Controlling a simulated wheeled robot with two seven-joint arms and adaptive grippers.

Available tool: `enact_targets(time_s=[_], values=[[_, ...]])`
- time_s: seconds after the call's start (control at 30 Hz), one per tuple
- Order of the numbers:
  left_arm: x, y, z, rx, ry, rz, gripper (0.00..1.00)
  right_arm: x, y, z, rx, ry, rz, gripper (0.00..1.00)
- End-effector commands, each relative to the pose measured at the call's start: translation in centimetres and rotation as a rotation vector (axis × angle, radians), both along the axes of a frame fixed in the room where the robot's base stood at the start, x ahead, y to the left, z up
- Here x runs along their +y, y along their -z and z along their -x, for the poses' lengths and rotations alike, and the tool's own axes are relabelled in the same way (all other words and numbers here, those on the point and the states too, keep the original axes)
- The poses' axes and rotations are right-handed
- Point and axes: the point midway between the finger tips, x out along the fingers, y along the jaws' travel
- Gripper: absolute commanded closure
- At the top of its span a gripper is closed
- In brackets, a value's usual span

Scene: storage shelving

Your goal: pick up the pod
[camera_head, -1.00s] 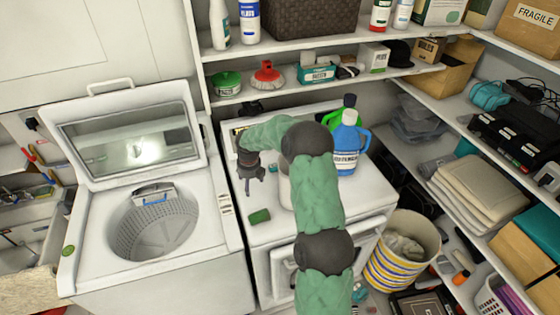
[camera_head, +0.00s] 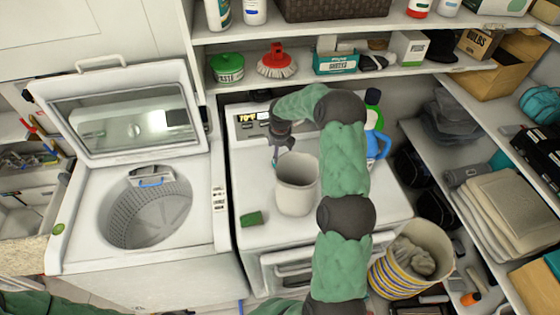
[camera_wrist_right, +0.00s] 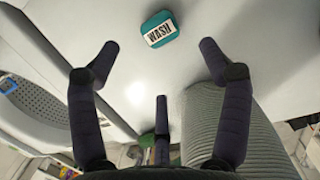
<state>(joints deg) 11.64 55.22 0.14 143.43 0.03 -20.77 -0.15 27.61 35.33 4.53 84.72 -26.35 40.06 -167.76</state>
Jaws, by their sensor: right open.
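The pod is a small teal block labelled WASH (camera_wrist_right: 159,29). It lies on the white appliance top (camera_head: 240,178), ahead of my right gripper in the wrist view. In the head view it is mostly hidden by that gripper. My right gripper (camera_head: 288,160) is over the appliance top, behind and left of a light-coloured bin. In the wrist view the right gripper (camera_wrist_right: 158,60) has its dark fingers spread wide, with nothing between them. The pod is beyond the fingertips, apart from them. My left gripper is out of view.
The ribbed light bin (camera_head: 296,186) stands close beside my right gripper. A green block (camera_head: 251,219) lies near the appliance's front. A blue bottle (camera_head: 378,146) is partly behind my right arm. The open washer (camera_head: 205,215) is at left; a loaded shelf (camera_head: 380,69) is above.

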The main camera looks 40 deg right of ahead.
Motion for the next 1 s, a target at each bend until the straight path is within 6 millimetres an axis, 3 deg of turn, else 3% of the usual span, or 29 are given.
enact_targets(time_s=[0.7,1.0], values=[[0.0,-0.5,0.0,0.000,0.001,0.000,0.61,-0.5,7.3,-1.2,0.000,-0.001,0.000,0.22],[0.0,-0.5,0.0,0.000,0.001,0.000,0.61,-0.6,7.7,-1.3,-0.002,0.000,0.001,0.22]])
